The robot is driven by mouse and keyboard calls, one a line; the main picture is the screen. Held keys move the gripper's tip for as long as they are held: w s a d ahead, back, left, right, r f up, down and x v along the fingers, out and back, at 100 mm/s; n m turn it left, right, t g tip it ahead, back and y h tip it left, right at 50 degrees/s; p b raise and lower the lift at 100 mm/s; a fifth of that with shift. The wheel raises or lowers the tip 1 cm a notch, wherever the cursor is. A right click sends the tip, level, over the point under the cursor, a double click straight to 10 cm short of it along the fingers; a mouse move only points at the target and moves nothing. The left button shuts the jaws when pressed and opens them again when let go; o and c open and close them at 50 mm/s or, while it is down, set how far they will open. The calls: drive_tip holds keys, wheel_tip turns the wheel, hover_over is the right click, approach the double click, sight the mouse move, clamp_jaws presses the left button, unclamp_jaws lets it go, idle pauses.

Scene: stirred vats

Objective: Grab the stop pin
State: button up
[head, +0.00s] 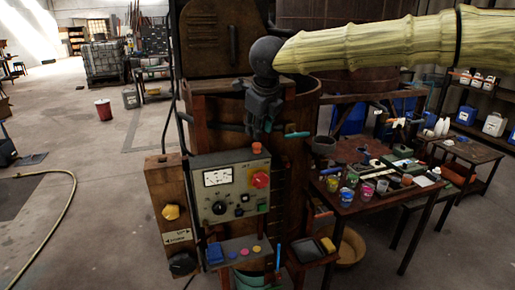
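My gripper (263,128) hangs fingers-down in front of the brown vat (292,170), above the control box. It is dark and small here, and I cannot tell whether it is open or shut. No part is plainly recognisable as the stop pin. A short teal bar (297,135) sticks out just right of my gripper. A thin blue upright piece (279,253) stands lower, between the button panel and a small tray. I cannot tell whether either is the pin.
The grey control box (229,190) has a meter, knobs and a red button. A wooden switch post (166,205) stands left of it, and a button panel (240,250) below. A table (345,208) with several cups is at right. Floor at left is mostly open, with a hose (68,208).

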sight(257, 144)
drive_tip(key=shift+x, duration=0.9)
drive_tip(key=shift+w+f+p, duration=0.25)
drive_tip(key=shift+f+p, duration=0.3)
drive_tip(key=shift+p, duration=0.2)
drive_tip(key=p+x, duration=0.1)
drive_tip(key=x, duration=0.2)
drive_tip(key=shift+w+a+f, duration=0.1)
drive_tip(key=shift+w+f, duration=0.1)
drive_tip(key=shift+f, duration=0.1)
drive_tip(key=shift+s, duration=0.1)
drive_tip(key=c, duration=0.5)
